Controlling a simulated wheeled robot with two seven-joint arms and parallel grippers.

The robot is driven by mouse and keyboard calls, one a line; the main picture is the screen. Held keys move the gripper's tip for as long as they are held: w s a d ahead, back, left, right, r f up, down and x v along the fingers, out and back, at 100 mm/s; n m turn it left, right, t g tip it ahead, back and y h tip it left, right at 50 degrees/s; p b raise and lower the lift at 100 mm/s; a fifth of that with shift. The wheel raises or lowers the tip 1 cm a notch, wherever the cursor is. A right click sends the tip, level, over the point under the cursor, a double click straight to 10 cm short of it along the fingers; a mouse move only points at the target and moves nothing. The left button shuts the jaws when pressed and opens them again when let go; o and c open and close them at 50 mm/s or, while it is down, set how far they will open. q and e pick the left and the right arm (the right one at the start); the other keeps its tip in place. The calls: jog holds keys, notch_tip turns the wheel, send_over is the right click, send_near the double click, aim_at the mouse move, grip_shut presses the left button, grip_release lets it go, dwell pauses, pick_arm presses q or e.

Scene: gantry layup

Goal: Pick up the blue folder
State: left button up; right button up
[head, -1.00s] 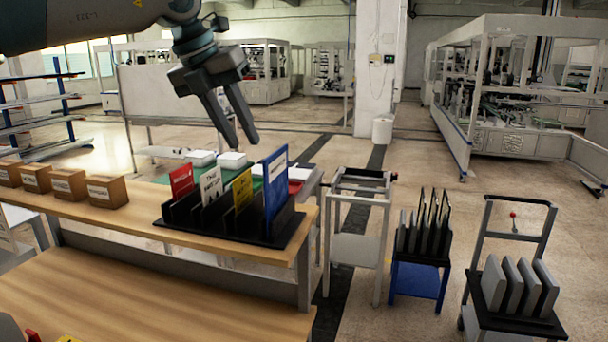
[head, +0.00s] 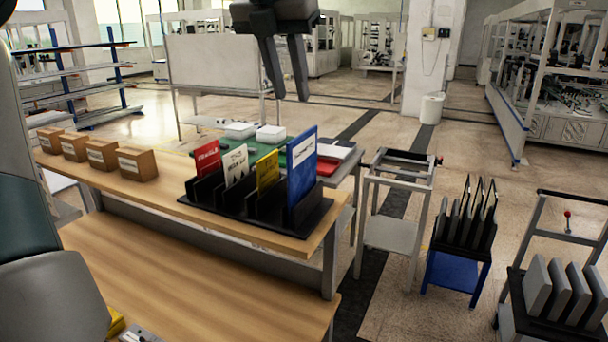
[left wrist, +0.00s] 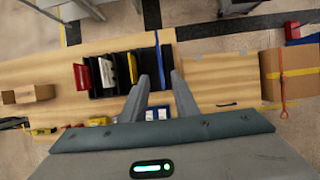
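The blue folder (head: 302,168) stands upright in the rightmost slot of a black rack (head: 258,212) on the wooden shelf. In the left wrist view the blue folder (left wrist: 158,61) shows edge-on as a thin strip. My left gripper (head: 289,95) is open and empty, above the rack and apart from the folder. In the left wrist view its two fingers (left wrist: 157,80) point toward the rack, with the folder's strip lying between the lines of the fingers. Red (head: 207,157), white (head: 235,166) and yellow (head: 267,172) folders stand in the other slots. My right gripper is not in view.
Several cardboard boxes (head: 102,155) line the left of the shelf. A grey frame cart (head: 392,232), a blue stand with black plates (head: 462,250) and a cart with grey panels (head: 553,295) stand to the right. The lower wooden surface (head: 190,285) is largely clear.

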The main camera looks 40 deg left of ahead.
pick_arm(q)
jog(key=p, duration=0.4)
send_near(306, 153)
jog(key=x, duration=0.5)
jog(key=shift+w+a+r, duration=0.1)
jog(key=shift+a, duration=0.15)
jog(key=shift+f, duration=0.25)
jog(key=shift+w, duration=0.1)
jog(key=shift+w+a+f+p, duration=0.1)
jog(key=shift+w+f+p, duration=0.15)
jog(key=shift+p, duration=0.45)
jog(key=p+x, duration=0.2)
jog(key=x, duration=0.2)
jog(key=shift+p, duration=0.3)
jog(key=shift+w+f, duration=0.1)
jog(key=shift+f, duration=0.15)
jog(key=shift+f+b, duration=0.2)
jog(key=shift+b, duration=0.8)
